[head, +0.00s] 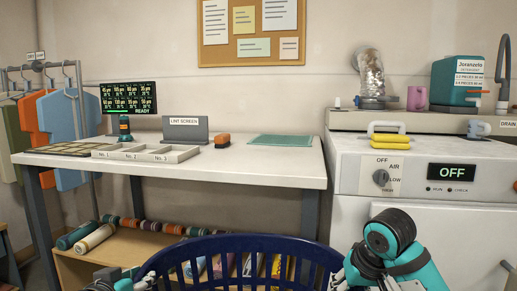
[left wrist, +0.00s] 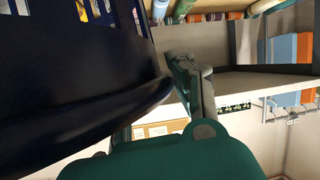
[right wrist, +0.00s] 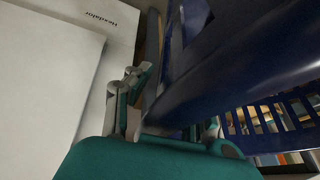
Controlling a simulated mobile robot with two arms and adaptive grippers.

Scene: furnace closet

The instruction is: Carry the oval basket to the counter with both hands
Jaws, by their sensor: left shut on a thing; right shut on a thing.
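The oval basket (head: 245,242) is dark blue with a slotted wall and shows at the bottom middle of the head view, cut off by the frame edge. My left gripper (head: 138,284) is shut on its left rim, low in the head view. In the left wrist view the basket's rim (left wrist: 120,110) lies against the fingers. My right gripper (head: 348,277) is shut on the right rim. In the right wrist view the rim (right wrist: 200,90) passes between the fingers. The counter (head: 262,168) is a white-topped table beyond the basket and higher in the picture.
A white machine (head: 440,185) stands at right. A lower shelf (head: 110,246) holds rolls. Clothes (head: 62,125) hang at left.

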